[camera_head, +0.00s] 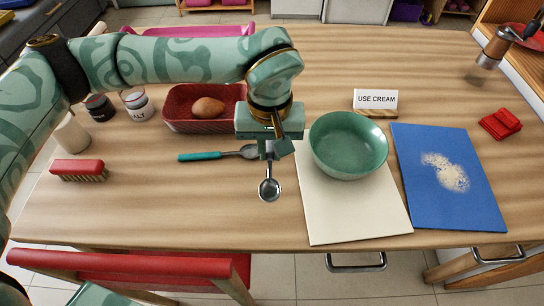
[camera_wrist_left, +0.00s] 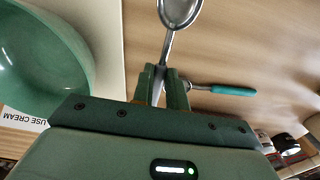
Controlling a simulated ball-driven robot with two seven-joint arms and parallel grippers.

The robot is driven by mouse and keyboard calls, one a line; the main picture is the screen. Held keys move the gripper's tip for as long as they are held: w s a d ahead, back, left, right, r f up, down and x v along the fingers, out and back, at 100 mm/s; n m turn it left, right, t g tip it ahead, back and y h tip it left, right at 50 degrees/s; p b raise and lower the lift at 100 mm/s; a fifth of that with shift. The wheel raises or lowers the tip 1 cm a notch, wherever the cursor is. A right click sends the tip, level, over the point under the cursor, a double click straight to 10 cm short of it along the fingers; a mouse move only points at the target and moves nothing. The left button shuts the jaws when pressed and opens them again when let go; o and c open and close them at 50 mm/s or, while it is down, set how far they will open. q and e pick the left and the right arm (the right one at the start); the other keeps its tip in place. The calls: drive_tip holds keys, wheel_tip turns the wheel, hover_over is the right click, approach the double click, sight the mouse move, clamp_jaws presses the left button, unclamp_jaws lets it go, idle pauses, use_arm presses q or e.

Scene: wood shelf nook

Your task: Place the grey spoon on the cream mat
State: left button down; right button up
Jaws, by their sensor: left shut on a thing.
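My left gripper (camera_head: 268,150) is shut on the grey spoon (camera_head: 269,188) and holds it bowl-down, apparently above the table, left of the cream mat. In the left wrist view the spoon's bowl (camera_wrist_left: 181,10) points away from the fingers (camera_wrist_left: 163,88). The cream mat (camera_head: 350,215) lies flat on the table to the right of the gripper. A green bowl (camera_head: 348,146) covers the mat's back part; the front part is bare. My right gripper is not in view.
A "USE CREAM" sign (camera_head: 376,99) stands behind the bowl. A blue mat (camera_head: 462,200) with crumbs lies right of the cream mat. A teal-handled utensil (camera_head: 205,156) lies left of the gripper, near a red basket (camera_head: 180,120) with a brown item. A brush (camera_head: 78,170) sits far left.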

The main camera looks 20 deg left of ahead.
sight(269, 151)
use_arm(q)
drive_tip(key=shift+w+a+f, duration=0.1)
drive_tip(key=shift+w+f, duration=0.15)
drive_tip(key=shift+f, duration=0.1)
drive_tip(key=f, duration=0.1)
drive_tip(key=f+b, duration=0.2)
drive_tip(key=f, duration=0.1)
drive_tip(key=shift+w+a, duration=0.2)
drive_tip(key=shift+w, duration=0.15)
drive_tip(key=shift+r, duration=0.2)
drive_tip(key=c, duration=1.4)
unclamp_jaws()
drive_tip(key=shift+f, duration=0.15)
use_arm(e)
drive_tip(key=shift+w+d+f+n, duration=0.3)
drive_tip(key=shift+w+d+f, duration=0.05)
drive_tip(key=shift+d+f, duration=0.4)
